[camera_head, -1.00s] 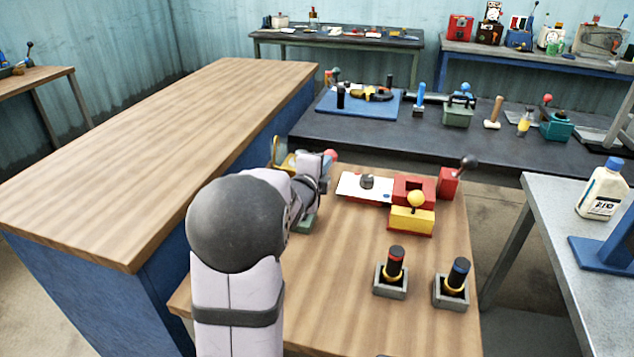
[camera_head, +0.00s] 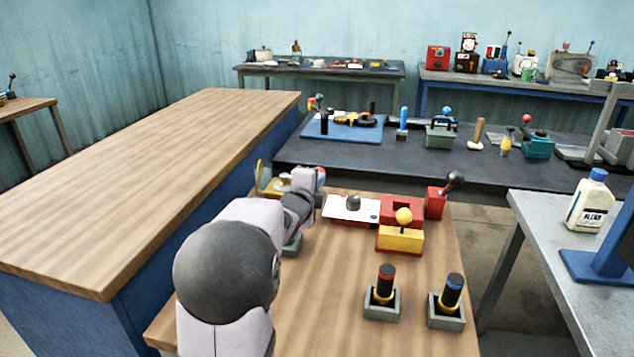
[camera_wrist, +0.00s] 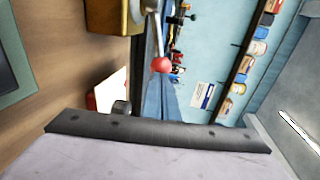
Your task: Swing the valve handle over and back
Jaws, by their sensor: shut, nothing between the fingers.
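The valve has a brass-gold body (camera_wrist: 112,15) at the top of the wrist view, with a metal handle ending in a red ball (camera_wrist: 161,65). In the head view the gold part (camera_head: 266,184) shows left of my gripper and a bit of the red ball (camera_head: 321,173) shows just beyond it. My gripper (camera_head: 307,182) is shut and empty, close beside the ball; I cannot tell whether they touch. My arm hides much of the valve in the head view. In the wrist view, my gripper's pale housing and dark edge fill the bottom; the fingertips are not clear.
On the same wooden table, right of my gripper, are a white plate (camera_head: 345,210) with a dark knob, a red block (camera_head: 402,207), a yellow block (camera_head: 400,240), a red lever box (camera_head: 435,203), and two grey sockets (camera_head: 382,304) (camera_head: 446,316). The table's front middle is clear.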

